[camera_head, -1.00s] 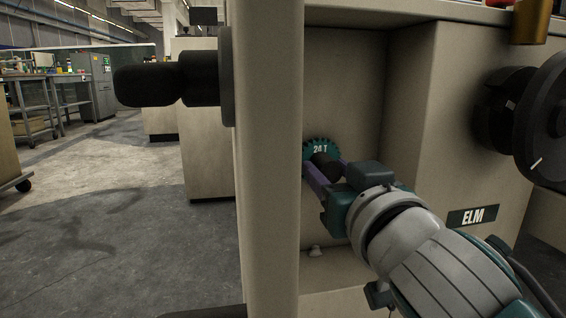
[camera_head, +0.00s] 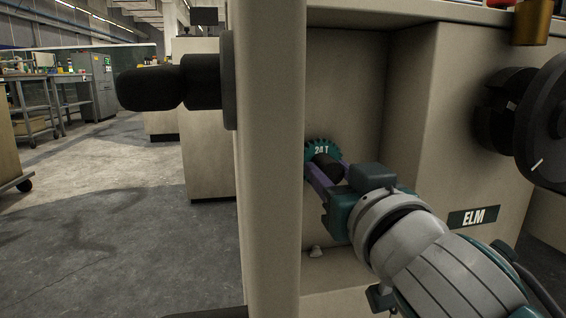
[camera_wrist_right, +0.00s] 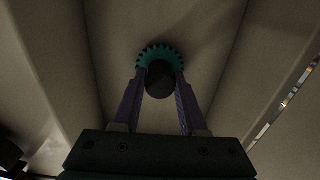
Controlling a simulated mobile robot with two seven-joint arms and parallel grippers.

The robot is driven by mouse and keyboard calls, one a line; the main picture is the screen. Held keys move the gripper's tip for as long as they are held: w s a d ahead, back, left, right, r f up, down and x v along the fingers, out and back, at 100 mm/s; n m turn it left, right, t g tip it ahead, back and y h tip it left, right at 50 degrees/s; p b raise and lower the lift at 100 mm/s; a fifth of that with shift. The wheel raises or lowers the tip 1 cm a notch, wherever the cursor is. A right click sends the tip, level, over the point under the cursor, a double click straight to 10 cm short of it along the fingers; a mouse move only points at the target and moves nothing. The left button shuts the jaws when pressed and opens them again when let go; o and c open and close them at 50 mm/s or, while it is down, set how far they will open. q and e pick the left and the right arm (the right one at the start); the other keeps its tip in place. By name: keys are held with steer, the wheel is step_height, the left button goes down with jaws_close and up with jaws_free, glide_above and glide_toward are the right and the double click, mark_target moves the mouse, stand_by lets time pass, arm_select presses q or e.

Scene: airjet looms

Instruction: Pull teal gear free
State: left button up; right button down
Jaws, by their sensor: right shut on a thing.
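The teal gear (camera_head: 322,146), marked "24 T", is in the recess of the loom, partly hidden behind the machine's front post. It has a dark round hub (camera_head: 328,168) facing me. My right gripper (camera_head: 327,172) reaches into the recess with its purple fingers shut on the gear's hub. In the right wrist view, the gear's toothed rim (camera_wrist_right: 160,53) shows above the dark hub (camera_wrist_right: 159,80), with one finger on each side of the hub. What lies behind the gear is hidden. My left gripper is not in view.
The pale post (camera_head: 270,160) stands close to the left of my right gripper, with a black handle (camera_head: 165,86) sticking out from it. The recess's right wall (camera_head: 410,120) and the panel marked "ELM" (camera_head: 473,217) flank my arm. A dark wheel (camera_head: 540,120) juts out at right.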

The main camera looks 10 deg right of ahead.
steer(key=shift+s, duration=0.15)
steer(key=shift+s+p, duration=0.35)
steer(key=shift+s, duration=0.55)
steer(key=shift+s+d+p, duration=0.1)
steer(key=shift+s+p, duration=0.4)
steer(key=shift+s, duration=1.45)
steer(key=shift+s+d+p, duration=0.1)
steer(key=shift+s+p, duration=0.2)
steer(key=shift+s, duration=2.5)
